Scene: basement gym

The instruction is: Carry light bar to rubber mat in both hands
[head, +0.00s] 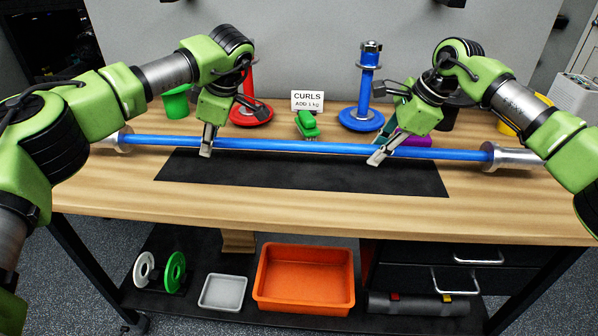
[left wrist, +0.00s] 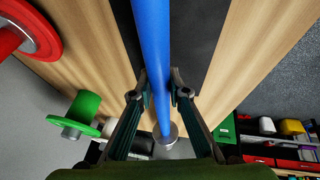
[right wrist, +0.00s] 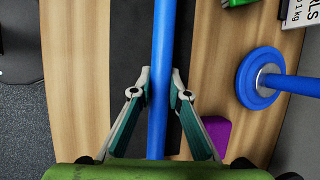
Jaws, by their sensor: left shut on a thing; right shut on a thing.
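The light bar (head: 290,147) is a long blue bar with silver ends, level across the workbench. My left gripper (head: 206,150) is shut on the bar left of its middle; the left wrist view shows the bar (left wrist: 151,50) between its fingers. My right gripper (head: 378,157) is shut on the bar right of its middle; the bar (right wrist: 163,40) passes between its fingers in the right wrist view. The black rubber mat (head: 300,177) lies flat on the bench. The bar runs along its back part in the head view; I cannot tell whether it touches the mat.
Behind the bar stand a red plate stand (head: 250,112), a blue plate stand (head: 362,118), a green clip (head: 307,124) and a "CURLS" sign (head: 307,100). A purple block (head: 413,140) is by my right gripper. The bench front (head: 300,213) is clear. An orange tray (head: 303,280) sits below.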

